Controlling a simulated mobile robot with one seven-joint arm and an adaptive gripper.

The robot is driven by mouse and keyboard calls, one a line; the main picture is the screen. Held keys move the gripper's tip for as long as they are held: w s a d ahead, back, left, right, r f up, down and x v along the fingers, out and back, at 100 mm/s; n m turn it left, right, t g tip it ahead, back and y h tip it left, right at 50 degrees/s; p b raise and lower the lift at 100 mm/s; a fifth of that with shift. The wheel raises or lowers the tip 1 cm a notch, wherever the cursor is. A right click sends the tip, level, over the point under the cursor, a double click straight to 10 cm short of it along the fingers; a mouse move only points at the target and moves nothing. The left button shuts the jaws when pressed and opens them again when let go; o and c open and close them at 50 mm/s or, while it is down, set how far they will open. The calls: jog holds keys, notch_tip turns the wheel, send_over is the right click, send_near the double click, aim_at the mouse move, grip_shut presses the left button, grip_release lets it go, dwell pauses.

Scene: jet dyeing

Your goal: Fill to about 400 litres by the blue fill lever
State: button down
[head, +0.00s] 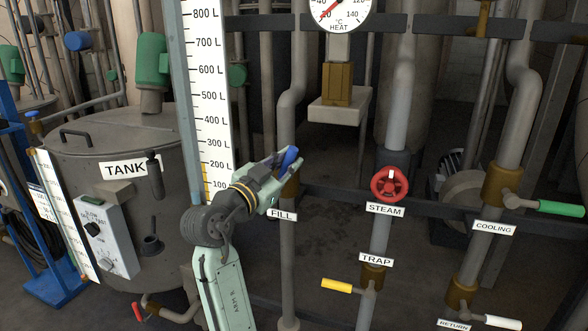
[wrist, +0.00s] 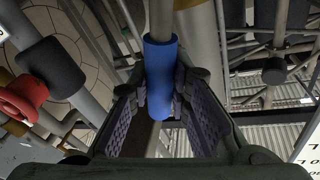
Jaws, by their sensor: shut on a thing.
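The blue fill lever (head: 289,158) sits above the FILL label (head: 282,215) on a vertical grey pipe. My gripper (head: 281,166) reaches it from the lower left and is shut on its blue handle, covering most of the lever and valve in the head view. In the wrist view the blue handle (wrist: 160,72) lies between the two finger pads of my gripper (wrist: 163,108). The tall litre scale (head: 211,95) stands left of the lever, marked from 100 to 800 L. A yellow strip shows along its lower part, up to about 200; I cannot tell the liquid level.
Right of the fill pipe are the red STEAM handwheel (head: 389,184), yellow TRAP lever (head: 337,286), green COOLING lever (head: 560,208) and white RETURN lever (head: 503,322). A HEAT dial (head: 342,10) hangs above. The grey tank (head: 120,150) stands left, behind my arm.

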jog(key=shift+w+a+r+n+t, duration=0.15)
jog(key=shift+a+n, duration=0.1)
jog(key=shift+n, duration=0.15)
jog(key=shift+a+r+n+t, duration=0.15)
jog(key=shift+a+n, duration=0.1)
jog(key=shift+n, duration=0.15)
jog(key=shift+f, duration=0.1)
jog(key=c, duration=1.5)
grip_release()
jog(key=shift+o, duration=0.2)
jog(key=v, duration=1.2)
